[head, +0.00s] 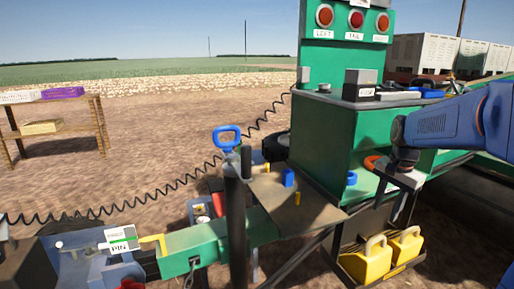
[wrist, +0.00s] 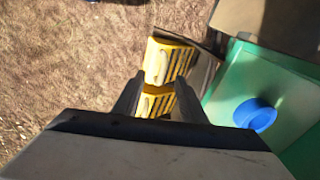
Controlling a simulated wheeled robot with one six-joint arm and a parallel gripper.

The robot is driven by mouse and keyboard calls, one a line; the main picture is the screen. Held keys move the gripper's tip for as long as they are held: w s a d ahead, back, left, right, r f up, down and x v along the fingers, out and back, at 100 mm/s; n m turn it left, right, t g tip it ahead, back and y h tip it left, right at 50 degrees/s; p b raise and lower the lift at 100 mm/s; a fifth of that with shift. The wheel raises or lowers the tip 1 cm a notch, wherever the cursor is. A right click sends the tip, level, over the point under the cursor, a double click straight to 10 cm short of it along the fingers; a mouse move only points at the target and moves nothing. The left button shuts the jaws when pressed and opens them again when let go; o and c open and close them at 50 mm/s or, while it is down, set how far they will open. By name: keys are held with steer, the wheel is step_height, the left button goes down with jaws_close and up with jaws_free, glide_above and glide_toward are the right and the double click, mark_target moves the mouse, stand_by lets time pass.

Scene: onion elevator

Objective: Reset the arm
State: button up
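My blue arm (head: 440,125) reaches in from the right in the head view.
A shelf (head: 55,120) stands far left. Bare ground (wrist: 60,60) lies left of the gripper.

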steer(key=s+a+f+n+t, duration=0.1)
steer(key=s+a+n, duration=0.5)
steer(key=s, duration=0.6)
steer(key=s+a+f+n+t, duration=0.2)
steer(key=s+a+n, duration=0.4)
steer(key=s, duration=0.7)
steer(key=shift+s+a+f, duration=0.25)
steer(key=shift+a+f, duration=0.05)
steer(key=shift+f, duration=0.1)
steer(key=shift+c, duration=0.7)
